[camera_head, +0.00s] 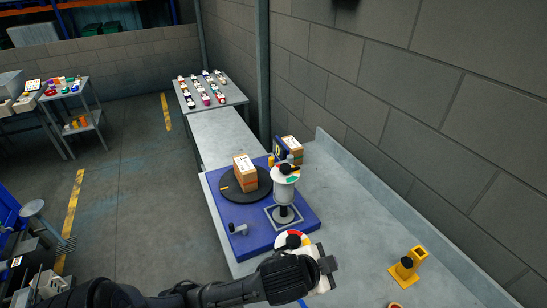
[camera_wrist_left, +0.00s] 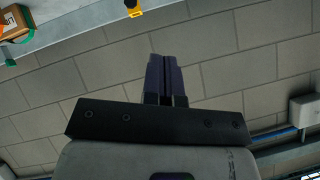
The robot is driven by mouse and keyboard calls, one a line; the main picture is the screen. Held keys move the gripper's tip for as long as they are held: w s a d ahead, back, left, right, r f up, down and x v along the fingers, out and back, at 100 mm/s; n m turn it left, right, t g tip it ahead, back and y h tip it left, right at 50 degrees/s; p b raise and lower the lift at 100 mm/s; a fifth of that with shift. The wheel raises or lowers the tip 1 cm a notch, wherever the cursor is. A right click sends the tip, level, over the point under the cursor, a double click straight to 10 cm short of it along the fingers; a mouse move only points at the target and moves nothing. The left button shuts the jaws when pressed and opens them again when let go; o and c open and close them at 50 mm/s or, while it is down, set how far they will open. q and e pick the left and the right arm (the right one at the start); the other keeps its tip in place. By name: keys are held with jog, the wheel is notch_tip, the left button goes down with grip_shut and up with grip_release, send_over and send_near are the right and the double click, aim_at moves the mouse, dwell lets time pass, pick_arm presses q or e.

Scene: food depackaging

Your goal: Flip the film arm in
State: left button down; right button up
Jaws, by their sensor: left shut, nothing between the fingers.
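A blue wrapping machine base (camera_head: 302,215) sits on the grey counter. On it a black turntable (camera_head: 232,190) bears a brown carton (camera_head: 245,172). A white film roll (camera_head: 286,190) stands upright on a dark post over a square frame, right of the turntable. A small grey lever-like part (camera_head: 238,228) is at the base's front left corner; I cannot tell whether it is the film arm. My left gripper (camera_head: 328,265) is in front of the base, apart from the roll. Its fingers (camera_wrist_left: 167,78) are together and empty in the wrist view. My right gripper is out of view.
A disc with coloured segments (camera_head: 291,240) is partly hidden behind my left wrist. A block wall (camera_head: 420,110) bounds the right side.

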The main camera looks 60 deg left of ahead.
pick_arm(q)
jog(key=w+a+r+m+t+y+p, duration=0.1)
jog(key=w+a+r+m+t, duration=0.45)
jog(key=r, duration=0.75)
jog(key=w+a+r+m+t+y+p, duration=0.15)
jog(key=w+a+r+m+t, duration=0.45)
jog(key=r, duration=0.8)
jog(key=w+a+r+m+t+y, duration=0.2)
jog(key=w+a+r+m+t, duration=0.35)
jog(key=r, duration=0.75)
jog(key=w+a+f+m+g+h, duration=0.1)
jog(key=a+f+m+g+h, duration=0.25)
jog(key=f+m, duration=0.4)
jog(key=w+a+f+m+g+h, duration=0.25)
jog(key=f+m+g, duration=0.25)
jog(key=f+m, duration=0.3)
jog(key=w+a+f+m+g+h, duration=0.1)
jog(key=a+f+m+g+h, duration=0.35)
jog(key=m, duration=0.55)
jog(key=s+a+f+m+g+y, duration=0.8)
jog(key=s+a+f+m+g, duration=0.1)
jog(key=s+f+g, duration=0.3)
jog(key=shift+s+a+f+g+y, duration=0.3)
jog(key=shift+s+a+g+y, duration=0.1)
jog(key=shift+s+a+g, duration=0.5)
